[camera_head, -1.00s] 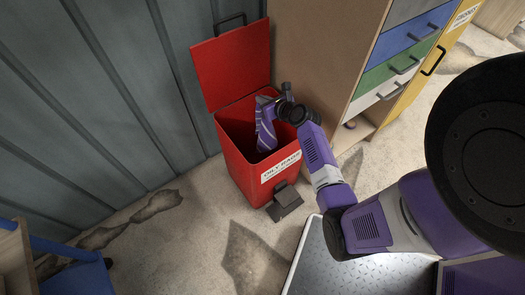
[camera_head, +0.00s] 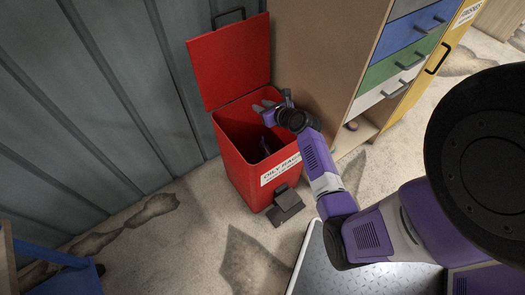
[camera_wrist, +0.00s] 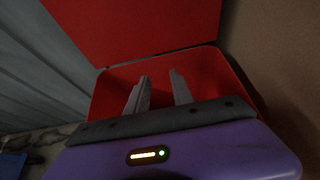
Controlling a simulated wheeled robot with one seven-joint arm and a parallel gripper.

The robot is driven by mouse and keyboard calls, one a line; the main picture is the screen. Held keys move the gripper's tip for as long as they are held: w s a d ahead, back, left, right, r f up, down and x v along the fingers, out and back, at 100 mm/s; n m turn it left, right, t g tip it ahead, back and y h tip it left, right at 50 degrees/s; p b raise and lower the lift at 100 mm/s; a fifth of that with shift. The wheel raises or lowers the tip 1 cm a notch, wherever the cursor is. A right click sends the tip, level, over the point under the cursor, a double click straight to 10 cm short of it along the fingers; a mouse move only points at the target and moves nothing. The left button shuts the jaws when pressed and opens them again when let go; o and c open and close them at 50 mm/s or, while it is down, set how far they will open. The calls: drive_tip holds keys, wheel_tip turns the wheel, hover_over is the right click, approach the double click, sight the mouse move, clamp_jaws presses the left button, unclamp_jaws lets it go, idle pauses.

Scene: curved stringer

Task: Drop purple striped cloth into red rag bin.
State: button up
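The red rag bin (camera_head: 246,186) stands upright with its lid (camera_head: 232,62) open against the wall; its label reads oily rags. My gripper (camera_head: 262,109) is over the bin's opening. In the wrist view my gripper (camera_wrist: 161,88) has its two grey fingers apart with nothing between them. The purple striped cloth (camera_head: 265,148) is down inside the bin, apart from the fingers; only a small dark purple part shows, the rest being hidden in shadow and by the bin's wall. In the wrist view the red bin (camera_wrist: 205,62) lies below the fingers, and the cloth cannot be made out.
A wooden cabinet with blue (camera_head: 408,38), green and white drawers stands close to the right of the bin. A grey corrugated wall (camera_head: 100,110) is behind and left. The bin's pedal (camera_head: 286,203) juts out in front. Stained concrete floor (camera_head: 190,240) is clear before the bin.

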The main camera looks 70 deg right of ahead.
drive_tip(key=o, duration=0.6)
drive_tip(key=shift+o, duration=0.2)
drive_tip(key=o, duration=0.7)
drive_tip(key=shift+c, duration=0.2)
drive_tip(key=shift+r, duration=0.1)
drive_tip(key=r+p, duration=0.1)
drive_tip(key=p, duration=0.2)
drive_tip(key=shift+s+a, duration=0.1)
drive_tip(key=shift+s, duration=0.05)
drive_tip(key=g+p, duration=0.1)
drive_tip(key=p, duration=0.3)
drive_tip(key=s+r+y+p, duration=0.1)
drive_tip(key=p, duration=0.3)
drive_tip(key=shift+a+r+g, duration=0.25)
drive_tip(key=shift+a+g, duration=0.05)
drive_tip(key=shift+g, duration=0.1)
